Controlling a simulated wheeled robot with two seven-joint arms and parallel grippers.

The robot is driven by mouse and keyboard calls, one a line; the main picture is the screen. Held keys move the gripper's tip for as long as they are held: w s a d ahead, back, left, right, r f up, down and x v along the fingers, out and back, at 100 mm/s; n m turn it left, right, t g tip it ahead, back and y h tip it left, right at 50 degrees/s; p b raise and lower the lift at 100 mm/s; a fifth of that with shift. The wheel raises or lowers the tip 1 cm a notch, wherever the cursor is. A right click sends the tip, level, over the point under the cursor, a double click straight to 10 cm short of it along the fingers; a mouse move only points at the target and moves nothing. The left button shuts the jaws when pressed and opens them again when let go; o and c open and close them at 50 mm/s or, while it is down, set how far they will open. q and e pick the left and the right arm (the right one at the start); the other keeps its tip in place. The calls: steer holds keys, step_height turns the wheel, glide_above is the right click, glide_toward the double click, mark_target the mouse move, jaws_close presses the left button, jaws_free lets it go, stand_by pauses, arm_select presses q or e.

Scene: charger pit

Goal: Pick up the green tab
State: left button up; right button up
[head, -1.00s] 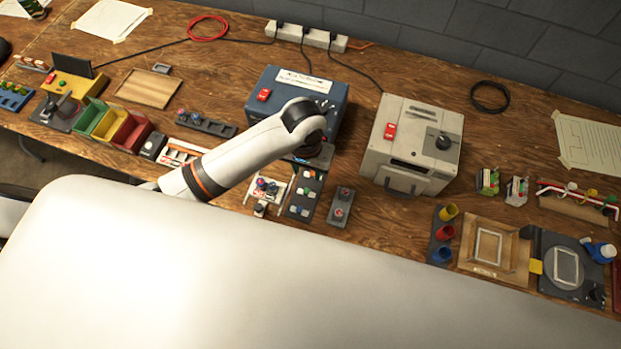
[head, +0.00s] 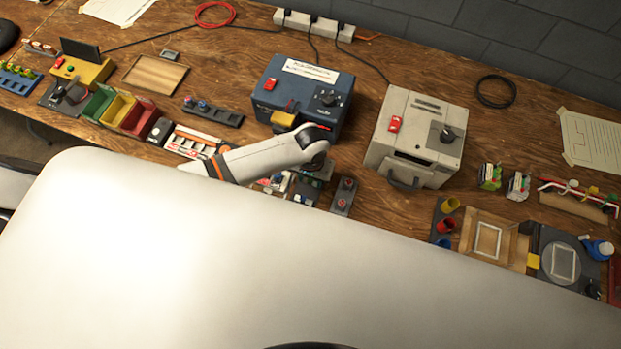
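My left arm comes in from the left over the bench. Its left gripper (head: 318,166) points down in front of the blue box (head: 325,90) and is mostly hidden by my own wrist, so I cannot see its fingers. Below it, a dark tray of small coloured tabs (head: 305,189) is partly covered by the arm. I cannot pick out a green tab there for sure. My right gripper is not in view.
A grey box (head: 415,140) with a dark knob stands to the right. A small dark holder (head: 343,195) lies beside the tab tray. Green, yellow and red bins (head: 128,112) stand at left. Bare wood (head: 480,120) shows right of the grey box.

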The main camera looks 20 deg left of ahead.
arm_select(q)
steer(key=shift+w+f, duration=0.1)
steer(key=shift+f, duration=0.1)
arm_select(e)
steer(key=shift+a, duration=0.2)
arm_select(q)
jaws_close()
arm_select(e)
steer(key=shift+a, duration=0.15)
